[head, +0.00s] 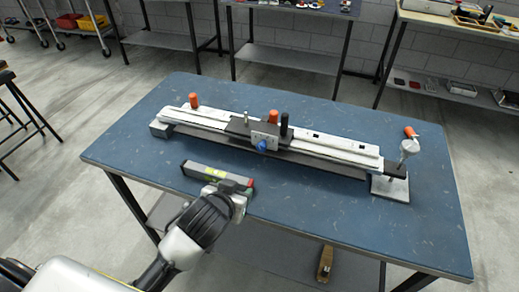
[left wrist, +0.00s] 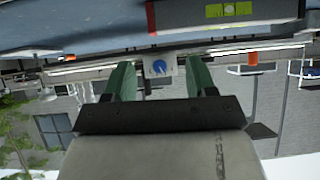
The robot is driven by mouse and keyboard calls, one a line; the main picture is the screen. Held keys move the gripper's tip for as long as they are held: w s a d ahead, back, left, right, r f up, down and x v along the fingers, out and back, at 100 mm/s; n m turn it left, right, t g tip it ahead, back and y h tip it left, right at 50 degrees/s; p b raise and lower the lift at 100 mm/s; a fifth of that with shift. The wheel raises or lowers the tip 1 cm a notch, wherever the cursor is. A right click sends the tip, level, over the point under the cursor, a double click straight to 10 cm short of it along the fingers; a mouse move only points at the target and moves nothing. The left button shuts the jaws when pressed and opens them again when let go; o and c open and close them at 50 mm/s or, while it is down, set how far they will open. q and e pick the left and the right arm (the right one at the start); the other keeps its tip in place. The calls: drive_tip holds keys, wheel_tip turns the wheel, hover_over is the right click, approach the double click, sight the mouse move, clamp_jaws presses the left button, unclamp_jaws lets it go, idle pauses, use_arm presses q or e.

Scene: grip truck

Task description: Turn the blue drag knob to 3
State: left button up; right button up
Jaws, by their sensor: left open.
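The blue drag knob (head: 262,145) sits on a light plate at the front of the dark carriage (head: 240,126) on the long rail device. It also shows in the left wrist view (left wrist: 158,67), between and beyond the fingertips, on a pale square plate. Its number marks are too small to read. My left gripper (head: 238,196) is in front of the knob, on the near side of the table, apart from it. In the left wrist view its two green fingers (left wrist: 158,80) are spread with nothing between them. My right gripper is not in view.
A spirit level (head: 207,171) with a yellow-green vial and a red end lies on the blue table (head: 320,205) close to my left gripper. Orange and black handles stand up from the device. A grey post with an orange handle (head: 410,132) stands at its right end.

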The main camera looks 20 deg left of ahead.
sight(261, 148)
use_arm(q)
drive_tip(key=w+r+t, duration=0.2)
drive_tip(key=w+r, duration=0.2)
drive_tip(key=w, duration=0.2)
drive_tip(key=shift+t, duration=0.3)
drive_tip(key=x, duration=0.3)
drive_tip(key=d+x, duration=0.1)
drive_tip(key=x, duration=0.6)
drive_tip(key=shift+d+f, duration=0.15)
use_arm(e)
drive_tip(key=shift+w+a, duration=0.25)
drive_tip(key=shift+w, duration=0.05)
use_arm(q)
drive_tip(key=c, duration=0.9)
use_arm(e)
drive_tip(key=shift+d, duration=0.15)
